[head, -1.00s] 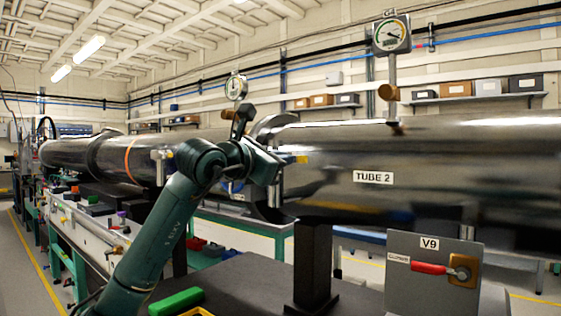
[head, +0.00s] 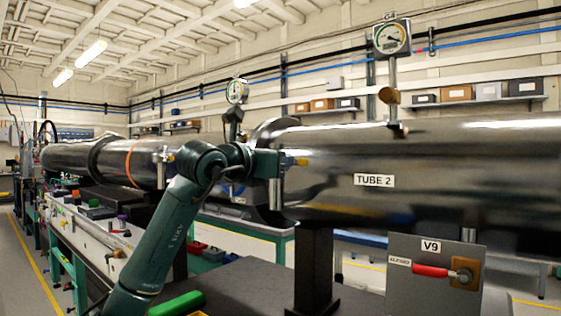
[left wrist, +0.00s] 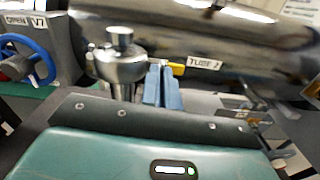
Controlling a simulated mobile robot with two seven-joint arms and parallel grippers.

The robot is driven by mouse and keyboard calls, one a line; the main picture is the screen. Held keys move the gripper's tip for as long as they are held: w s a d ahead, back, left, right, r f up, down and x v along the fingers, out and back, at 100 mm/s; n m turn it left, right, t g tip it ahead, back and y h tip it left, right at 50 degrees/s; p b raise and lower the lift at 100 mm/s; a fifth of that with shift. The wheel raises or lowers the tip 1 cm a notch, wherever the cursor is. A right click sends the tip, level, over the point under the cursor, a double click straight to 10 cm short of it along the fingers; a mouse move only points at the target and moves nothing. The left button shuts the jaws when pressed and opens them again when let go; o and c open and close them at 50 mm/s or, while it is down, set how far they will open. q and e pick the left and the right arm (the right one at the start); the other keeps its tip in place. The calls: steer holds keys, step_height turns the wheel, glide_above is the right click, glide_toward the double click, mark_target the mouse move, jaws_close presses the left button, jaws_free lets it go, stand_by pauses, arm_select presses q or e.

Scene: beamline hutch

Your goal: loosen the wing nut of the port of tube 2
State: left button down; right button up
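Tube 2 (head: 430,180), a long shiny dark tube with its label, runs across the right of the head view. Its steel port (left wrist: 120,66) stands left of the fingers in the left wrist view. The yellow wing nut (head: 301,161) is at the port's right side; it also shows in the left wrist view (left wrist: 178,69), partly hidden behind my fingers. My left gripper (head: 287,161) is at the wing nut. Its blue fingers (left wrist: 162,88) are close together and look shut on the nut. My right gripper is out of view.
A V9 panel (head: 434,258) with a red lever stands below tube 2. A blue handwheel (left wrist: 25,58) by a V7 label is at the left wrist view's left. A dark post (head: 313,268) holds the tube. A green item (head: 177,304) lies on the dark bench top.

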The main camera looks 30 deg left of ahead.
arm_select(q)
steer(key=shift+a+r, duration=0.1)
steer(key=shift+r, duration=0.05)
steer(key=c, duration=1.6)
jaws_free()
steer(key=shift+c, duration=0.2)
steer(key=shift+w+f, duration=0.1)
steer(key=shift+f, duration=0.1)
